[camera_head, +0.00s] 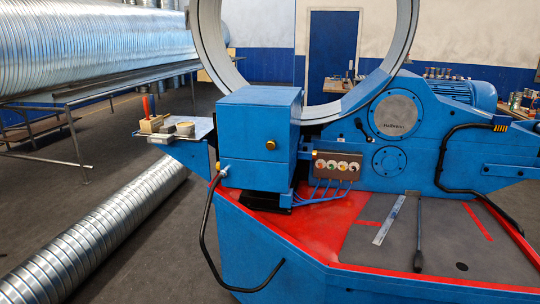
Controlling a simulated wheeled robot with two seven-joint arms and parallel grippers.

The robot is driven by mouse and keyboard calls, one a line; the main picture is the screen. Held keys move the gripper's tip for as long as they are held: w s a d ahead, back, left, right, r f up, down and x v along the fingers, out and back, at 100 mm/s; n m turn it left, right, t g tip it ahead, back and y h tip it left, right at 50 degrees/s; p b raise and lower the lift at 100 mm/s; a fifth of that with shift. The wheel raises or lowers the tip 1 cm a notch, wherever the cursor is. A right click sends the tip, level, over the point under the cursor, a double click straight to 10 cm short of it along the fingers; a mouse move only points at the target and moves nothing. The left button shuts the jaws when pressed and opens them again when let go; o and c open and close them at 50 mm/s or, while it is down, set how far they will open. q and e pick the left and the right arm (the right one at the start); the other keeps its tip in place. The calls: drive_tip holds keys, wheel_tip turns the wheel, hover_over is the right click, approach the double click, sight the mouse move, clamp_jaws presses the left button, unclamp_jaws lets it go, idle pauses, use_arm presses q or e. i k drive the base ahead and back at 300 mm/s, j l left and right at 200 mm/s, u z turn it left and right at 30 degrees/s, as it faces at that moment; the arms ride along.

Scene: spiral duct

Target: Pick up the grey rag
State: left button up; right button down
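I cannot clearly make out a grey rag. A small greyish-tan item (185,129) sits on the side shelf (202,128) at the left of the blue machine; it is too small to tell whether it is cloth. Beside it on the same shelf is a wooden block (151,124) with red upright pieces. Neither of my grippers shows in the head view.
The blue machine (258,140) with a large metal ring fills the middle and right. A steel ruler (389,220) and a dark rod (418,235) lie on its grey deck. A spiral duct (95,240) lies on the floor at left; another rests on a rack behind.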

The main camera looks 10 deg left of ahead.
sight(168, 128)
drive_tip(key=i+j+z, duration=0.25)
drive_tip(key=j, duration=0.45)
drive_tip(key=j+z, duration=0.2)
drive_tip(key=j, duration=0.55)
drive_tip(key=i+j+z, duration=0.25)
drive_tip(key=j, duration=0.5)
drive_tip(key=i+j+z, duration=0.1)
drive_tip(key=j+z, duration=0.2)
drive_tip(key=j, duration=1.05)
drive_tip(key=j+z, duration=0.25)
drive_tip(key=j, duration=1.1)
drive_tip(key=k, duration=0.05)
